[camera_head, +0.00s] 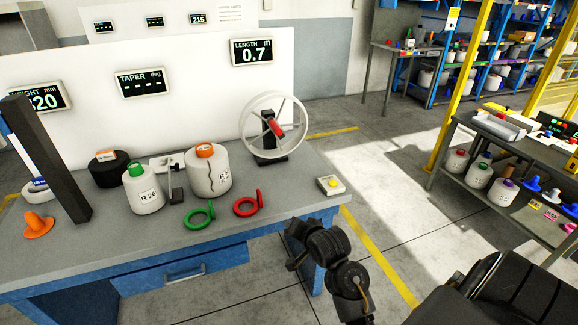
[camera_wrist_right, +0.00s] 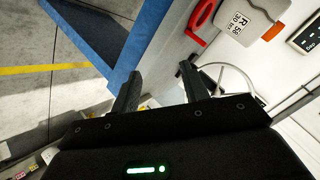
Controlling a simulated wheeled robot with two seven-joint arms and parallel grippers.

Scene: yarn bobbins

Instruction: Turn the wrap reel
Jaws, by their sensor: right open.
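The wrap reel (camera_head: 249,112) is a white spoked wheel on a dark stand at the right end of the grey workbench. A red handle (camera_head: 276,127) shows near its middle. Part of the reel's rim (camera_wrist_right: 236,72) shows in the right wrist view, beyond one finger. My right gripper (camera_head: 291,246) is in front of the bench's front edge, nearer to me and below the reel. In the right wrist view my right gripper (camera_wrist_right: 160,72) has its two dark fingers apart with nothing between them. It does not touch the reel. My left gripper is not in view.
White bobbins (camera_head: 208,177) (camera_head: 144,196), a green ring (camera_head: 198,217) and a red ring (camera_head: 247,208) stand left of the reel. A small box with a yellow button (camera_head: 331,185) sits at the bench's right corner. A display (camera_head: 252,51) reads 0.7 m.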

